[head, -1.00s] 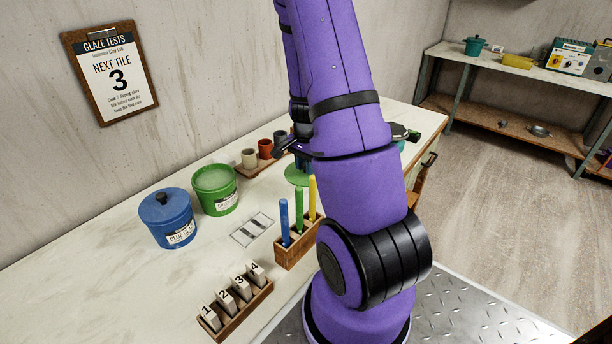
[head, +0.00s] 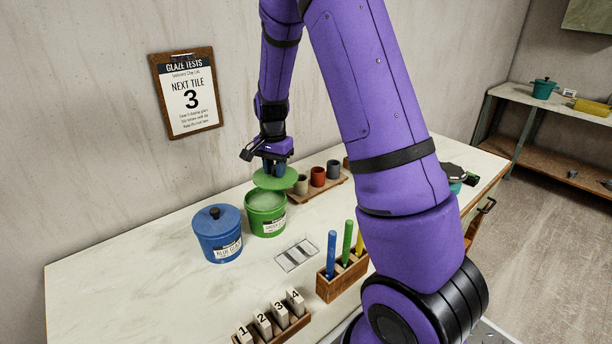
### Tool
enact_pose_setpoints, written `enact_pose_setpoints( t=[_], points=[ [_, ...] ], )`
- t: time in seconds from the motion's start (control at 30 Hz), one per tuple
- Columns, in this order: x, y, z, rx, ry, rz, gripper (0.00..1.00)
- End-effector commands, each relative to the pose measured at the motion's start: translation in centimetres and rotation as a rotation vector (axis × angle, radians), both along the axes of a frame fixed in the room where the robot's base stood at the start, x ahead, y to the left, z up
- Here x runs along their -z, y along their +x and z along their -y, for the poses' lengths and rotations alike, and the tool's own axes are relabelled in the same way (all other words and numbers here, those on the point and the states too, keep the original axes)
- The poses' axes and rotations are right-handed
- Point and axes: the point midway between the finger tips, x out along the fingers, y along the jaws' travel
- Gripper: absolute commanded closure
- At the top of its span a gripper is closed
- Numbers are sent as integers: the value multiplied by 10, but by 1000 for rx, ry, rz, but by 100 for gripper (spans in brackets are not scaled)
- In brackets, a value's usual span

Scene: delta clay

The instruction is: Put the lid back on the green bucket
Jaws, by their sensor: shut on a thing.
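The green bucket (head: 267,222) stands on the white counter, just right of the blue bucket, with its pale green contents showing under the rim. The round green lid (head: 262,182) is above the bucket's mouth, slightly tilted and apart from the rim, with a gap visible below it. My gripper (head: 274,168) points down and is shut on the lid from above. The part it grips is hidden between its fingers.
The lidded blue bucket (head: 217,234) stands close at left. A wooden tray (head: 325,190) of small cups is behind at right. A tool block (head: 341,278), a flat tile card (head: 297,254) and a rack of numbered tiles (head: 272,328) stand nearer. The counter's left part is clear.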

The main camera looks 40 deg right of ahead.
Motion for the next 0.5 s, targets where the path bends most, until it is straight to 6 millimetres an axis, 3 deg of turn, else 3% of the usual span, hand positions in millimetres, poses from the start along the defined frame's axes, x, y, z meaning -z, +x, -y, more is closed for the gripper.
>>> enact_pose_setpoints(
  t=[0.2,0.5],
  points=[
    [-10,14,-27,-55,-6,-1,96],
    [1,16,-31,-61,-6,-3,96]
  ],
)
